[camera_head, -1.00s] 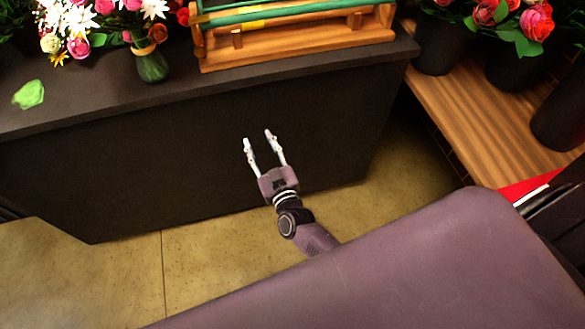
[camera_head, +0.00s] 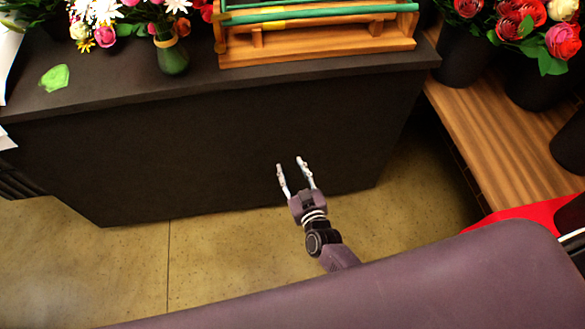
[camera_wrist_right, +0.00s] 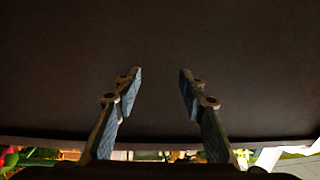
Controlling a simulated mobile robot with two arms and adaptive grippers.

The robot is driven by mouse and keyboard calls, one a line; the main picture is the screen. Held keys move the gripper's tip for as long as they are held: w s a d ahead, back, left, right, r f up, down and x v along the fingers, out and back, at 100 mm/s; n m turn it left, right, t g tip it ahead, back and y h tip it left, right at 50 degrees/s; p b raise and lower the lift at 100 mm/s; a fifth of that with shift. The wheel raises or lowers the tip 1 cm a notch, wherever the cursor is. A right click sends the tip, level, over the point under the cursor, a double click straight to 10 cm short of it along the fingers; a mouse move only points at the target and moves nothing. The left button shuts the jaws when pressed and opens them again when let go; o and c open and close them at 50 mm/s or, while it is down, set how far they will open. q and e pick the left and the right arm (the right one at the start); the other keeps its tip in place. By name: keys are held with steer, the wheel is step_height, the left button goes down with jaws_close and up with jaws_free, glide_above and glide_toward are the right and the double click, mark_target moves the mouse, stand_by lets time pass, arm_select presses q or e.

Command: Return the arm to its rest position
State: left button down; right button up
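My right gripper (camera_head: 292,168) is in front of the dark side of the counter, below the counter's top edge, in the head view. Its two fingers are apart and nothing is between them. In the right wrist view the gripper (camera_wrist_right: 159,85) also shows open and empty, facing a plain dark surface. My left gripper is not in the head view.
The dark counter (camera_head: 200,150) carries a green leaf (camera_head: 54,78), a vase (camera_head: 171,55) with flowers, and a wooden rack (camera_head: 310,50). A wooden shelf (camera_head: 490,135) with dark flower pots stands at right. Tiled floor (camera_head: 230,255) lies below.

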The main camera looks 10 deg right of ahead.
steer(key=s+f+g, duration=0.5)
steer(key=s+f, duration=0.6)
steer(key=f, duration=0.5)
steer(key=s+d+f+g, duration=0.3)
steer(key=s+f, duration=0.3)
steer(key=s, duration=0.6)
steer(key=s+d+f+g, duration=0.3)
steer(key=s+f, duration=0.3)
steer(key=s, duration=0.6)
steer(key=s+d+f+g+h, duration=0.1)
steer(key=s+d+f+g, duration=0.3)
steer(key=s, duration=0.8)
steer(key=shift+s+d+f, duration=0.3)
steer(key=shift+f, duration=0.6)
